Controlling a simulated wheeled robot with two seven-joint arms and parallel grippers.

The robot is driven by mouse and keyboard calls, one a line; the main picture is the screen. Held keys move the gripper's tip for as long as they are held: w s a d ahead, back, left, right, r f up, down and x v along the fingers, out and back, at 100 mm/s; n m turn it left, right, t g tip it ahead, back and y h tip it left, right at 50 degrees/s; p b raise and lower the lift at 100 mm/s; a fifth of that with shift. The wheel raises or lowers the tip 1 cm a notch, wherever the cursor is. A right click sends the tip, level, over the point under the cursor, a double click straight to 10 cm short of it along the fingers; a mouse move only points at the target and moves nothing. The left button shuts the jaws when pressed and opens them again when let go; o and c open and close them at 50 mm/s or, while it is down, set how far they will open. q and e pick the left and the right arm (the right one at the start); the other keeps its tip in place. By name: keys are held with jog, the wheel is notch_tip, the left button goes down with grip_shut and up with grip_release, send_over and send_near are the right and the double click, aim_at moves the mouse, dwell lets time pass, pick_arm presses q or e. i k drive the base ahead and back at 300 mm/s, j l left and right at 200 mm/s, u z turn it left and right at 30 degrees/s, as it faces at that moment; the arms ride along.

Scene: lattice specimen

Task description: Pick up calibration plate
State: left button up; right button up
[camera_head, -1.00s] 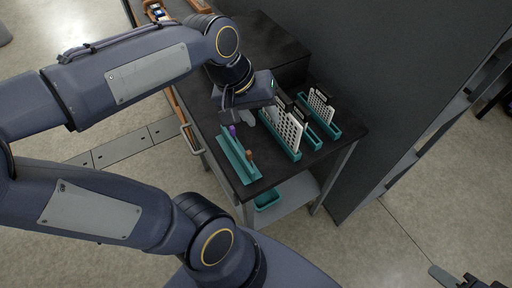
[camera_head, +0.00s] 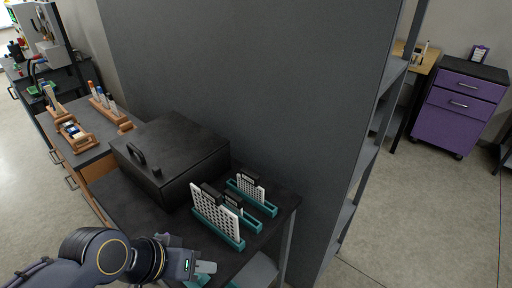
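White perforated plates stand upright in teal holders on the dark bench at lower middle. The largest plate (camera_head: 215,212) is in the front holder (camera_head: 238,243), with a black part at its top. A smaller white plate (camera_head: 252,189) stands in the rear holder (camera_head: 262,207); a dark-topped piece sits between them. I cannot tell which one is the calibration plate. My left gripper (camera_head: 206,267) is at the bottom edge, left of and nearer than the largest plate, apart from it. Its fingers are too small and partly cut off to judge. My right gripper is not in view.
A black box (camera_head: 172,160) with a handle stands behind the plates. A tall grey panel (camera_head: 250,80) rises behind the bench. Wooden racks (camera_head: 72,132) with bottles stand at the left. A purple drawer cabinet (camera_head: 455,115) is at far right. Open floor lies at the right.

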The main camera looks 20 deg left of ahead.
aim_at(208, 202)
jog(key=i+l+u, duration=0.1)
jog(key=l+u, duration=0.15)
jog(key=l, duration=1.1)
jog(key=j+u, duration=0.15)
jog(key=u, duration=0.3)
jog(key=i+j+u, duration=0.1)
jog(key=u, duration=0.4)
jog(key=i+u, duration=0.1)
jog(key=u, duration=0.35)
jog(key=i+j, duration=0.15)
